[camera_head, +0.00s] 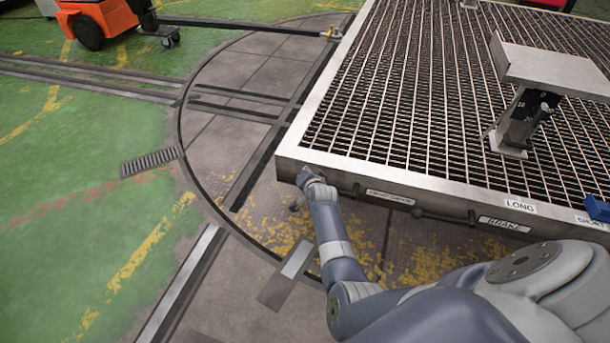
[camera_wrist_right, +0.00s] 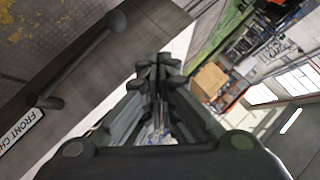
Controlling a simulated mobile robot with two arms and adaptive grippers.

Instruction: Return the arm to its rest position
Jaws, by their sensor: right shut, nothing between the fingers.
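My right arm (camera_head: 335,235) reaches from the lower right to the front left corner of the grated platform (camera_head: 284,150). Its wrist end is at the platform's front edge; the gripper is small and largely hidden in the head view. In the right wrist view my right gripper (camera_wrist_right: 160,62) is shut and empty, its dark fingertips together. A dark bar handle (camera_wrist_right: 85,60) lies to the left of the fingers, apart from them in the picture. My left gripper is not in view.
The front edge carries a label beginning "FRONT CH" (camera_wrist_right: 20,138), a dark lever (camera_head: 440,216) and a BRAKE label (camera_head: 505,225). A metal stand (camera_head: 550,70) is on the grating. A blue object (camera_head: 597,208) sits at right. Open green floor (camera_head: 80,150) lies left.

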